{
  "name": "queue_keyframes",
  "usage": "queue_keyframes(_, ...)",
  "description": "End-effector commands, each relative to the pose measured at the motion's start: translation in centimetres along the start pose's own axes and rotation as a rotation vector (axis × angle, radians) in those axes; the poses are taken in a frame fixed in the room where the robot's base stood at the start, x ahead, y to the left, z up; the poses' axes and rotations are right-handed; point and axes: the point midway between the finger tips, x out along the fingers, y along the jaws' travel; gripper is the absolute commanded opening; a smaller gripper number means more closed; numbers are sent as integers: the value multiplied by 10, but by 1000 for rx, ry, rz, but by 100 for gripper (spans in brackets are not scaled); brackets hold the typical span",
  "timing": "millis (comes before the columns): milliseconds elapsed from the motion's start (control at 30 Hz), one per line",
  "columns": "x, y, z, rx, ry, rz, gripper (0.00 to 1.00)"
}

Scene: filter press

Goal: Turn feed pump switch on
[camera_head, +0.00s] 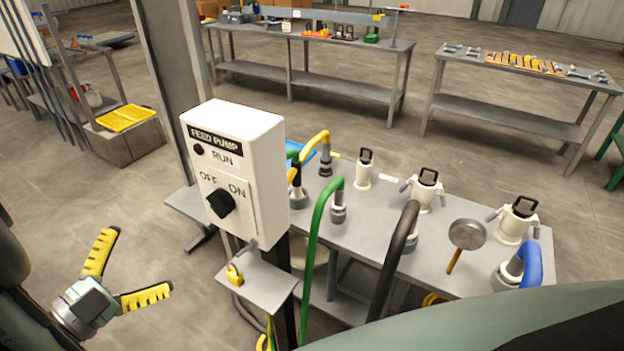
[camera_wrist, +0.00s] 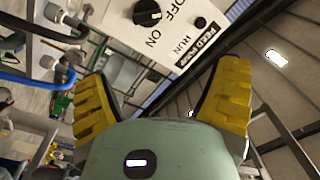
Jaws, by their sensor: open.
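The feed pump switch is a black rotary knob (camera_head: 221,203) on the front of a white control box (camera_head: 240,165) marked FEED PUMP, RUN, OFF and ON. The knob looks slanted toward the OFF side, but its pointer is too small to be sure. My gripper (camera_head: 141,260), with yellow padded fingers, is spread open and empty, left of and below the box in the head view. In the wrist view the knob (camera_wrist: 147,12) is at the top edge, beyond and between the open fingers (camera_wrist: 166,70). Nothing touches the knob.
A small shelf (camera_head: 262,287) with a yellow padlock (camera_head: 234,274) sits below the box. A grey table (camera_head: 450,235) with hose couplings and a round pan-like tool stands to the right. A green hose (camera_head: 313,250) rises close to the box.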

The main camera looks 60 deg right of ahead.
Motion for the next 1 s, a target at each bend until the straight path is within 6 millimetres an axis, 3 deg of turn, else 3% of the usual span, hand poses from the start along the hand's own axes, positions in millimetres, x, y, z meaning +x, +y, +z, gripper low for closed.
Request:
queue_keyframes(100, -2, 12, 14, -14, -28, 24, 87)
queue_keyframes(267, 8, 12, 13, -17, -29, 32, 87)
queue_keyframes(1000, 134, 15, 15, -20, -26, 30, 87)
